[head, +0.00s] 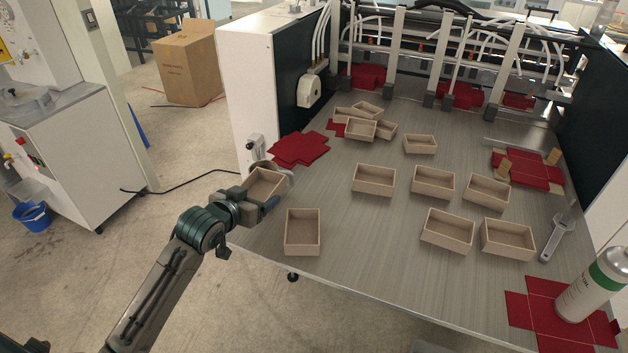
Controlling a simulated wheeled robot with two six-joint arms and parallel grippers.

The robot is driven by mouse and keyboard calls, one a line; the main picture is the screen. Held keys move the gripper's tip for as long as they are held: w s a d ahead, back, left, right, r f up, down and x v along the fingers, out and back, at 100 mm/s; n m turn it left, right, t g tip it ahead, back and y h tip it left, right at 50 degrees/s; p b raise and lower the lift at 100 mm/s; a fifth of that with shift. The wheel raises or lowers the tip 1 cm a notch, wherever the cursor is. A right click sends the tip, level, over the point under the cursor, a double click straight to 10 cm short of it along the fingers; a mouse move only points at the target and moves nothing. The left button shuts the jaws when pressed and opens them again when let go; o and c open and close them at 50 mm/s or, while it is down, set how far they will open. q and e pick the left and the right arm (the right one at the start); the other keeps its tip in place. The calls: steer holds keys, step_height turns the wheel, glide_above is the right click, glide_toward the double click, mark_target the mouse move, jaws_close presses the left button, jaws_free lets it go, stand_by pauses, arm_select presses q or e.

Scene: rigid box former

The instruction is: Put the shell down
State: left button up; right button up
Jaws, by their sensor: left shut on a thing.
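The shell is an open, tan cardboard box (264,184) at the left edge of the machine table. My left gripper (262,200) is shut on it, with the arm coming in from the lower left. The shell is slightly tilted in the picture; whether it touches the table cannot be told. The gripper hides part of its near side. Another like shell (302,232) stands on the table just to the lower right, apart from it. My right gripper is not in view.
Several more tan shells stand on the grey table (350,235), at its middle, right and back. Red flat blanks (298,149) lie behind the held shell. A wrench (557,236) and a spray can (592,285) are at the right. The table's front middle is clear.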

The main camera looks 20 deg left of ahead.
mark_target(258, 230)
arm_select(q)
steer(key=shift+a+f, duration=0.3)
steer(key=shift+f, duration=0.1)
steer(key=shift+s+f+p, duration=0.1)
steer(key=shift+f+p, duration=0.4)
steer(key=shift+f, duration=0.3)
step_height(258, 230, down, 7)
steer(key=shift+r+p, duration=0.2)
steer(key=shift+p, duration=0.5)
steer(key=shift+f, duration=0.45)
steer(key=o, duration=1)
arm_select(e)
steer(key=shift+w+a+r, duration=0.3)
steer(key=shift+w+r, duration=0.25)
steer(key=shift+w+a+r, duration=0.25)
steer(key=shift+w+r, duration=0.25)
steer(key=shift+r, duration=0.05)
